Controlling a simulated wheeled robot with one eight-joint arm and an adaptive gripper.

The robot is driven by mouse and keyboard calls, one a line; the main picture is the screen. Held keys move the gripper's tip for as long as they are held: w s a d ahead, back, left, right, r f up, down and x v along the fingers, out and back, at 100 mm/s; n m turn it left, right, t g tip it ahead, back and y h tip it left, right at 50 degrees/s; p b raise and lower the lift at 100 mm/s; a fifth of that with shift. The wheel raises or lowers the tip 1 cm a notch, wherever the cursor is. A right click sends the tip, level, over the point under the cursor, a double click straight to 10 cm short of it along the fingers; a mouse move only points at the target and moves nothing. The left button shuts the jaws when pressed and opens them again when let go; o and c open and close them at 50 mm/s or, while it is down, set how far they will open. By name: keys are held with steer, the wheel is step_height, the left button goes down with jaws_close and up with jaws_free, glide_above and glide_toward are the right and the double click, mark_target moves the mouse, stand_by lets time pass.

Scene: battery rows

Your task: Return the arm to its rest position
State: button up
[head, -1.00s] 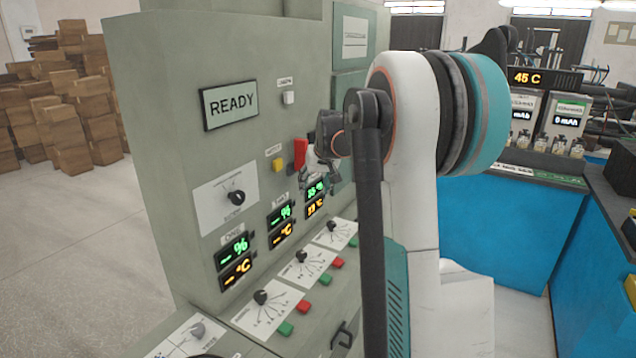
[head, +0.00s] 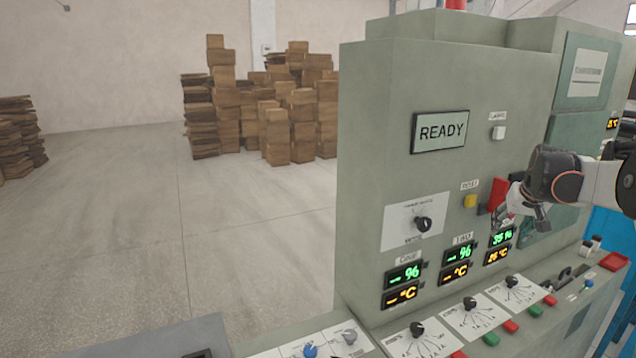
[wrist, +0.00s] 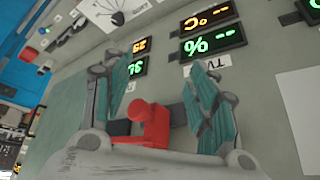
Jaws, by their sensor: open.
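My gripper (head: 522,217) is at the right of the head view, close to the front of the grey-green machine (head: 370,160). A red lever or switch (head: 497,194) on the panel shows just left of it. In the wrist view the two teal-padded fingers of my gripper (wrist: 160,85) are spread apart. The red lever (wrist: 148,128) shows between them, with nothing clearly gripped. Contact with it cannot be told. My white and dark arm enters from the right edge; most of it is out of view.
The panel bears a READY sign (head: 440,132), a yellow button (head: 470,201), a black dial (head: 423,224) and lit displays (head: 403,276). A sloped console with knobs (head: 470,303) juts out below.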

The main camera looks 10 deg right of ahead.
steer(key=s+a+r+n, duration=0.2)
steer(key=s+a+n, duration=0.15)
steer(key=a, duration=0.75)
steer(key=s+a+r+n+t+y, duration=0.15)
steer(key=s+a, duration=0.25)
steer(key=a, duration=0.7)
steer(key=s+a+r+n+h, duration=0.15)
steer(key=s+a+n, duration=0.25)
steer(key=a, duration=0.7)
steer(key=s+a+f+m, duration=0.1)
steer(key=s+a+f, duration=0.1)
steer(key=s, duration=0.4)
steer(key=s+a+f+m+y, duration=0.1)
steer(key=s+a+f, duration=0.1)
steer(key=s+f, duration=0.2)
steer(key=s+a+f+m+y, duration=0.1)
steer(key=s+f, duration=0.3)
steer(key=s, duration=0.6)
steer(key=shift+a+m, duration=0.4)
steer(key=shift+r, duration=0.1)
steer(key=shift+c, duration=0.3)
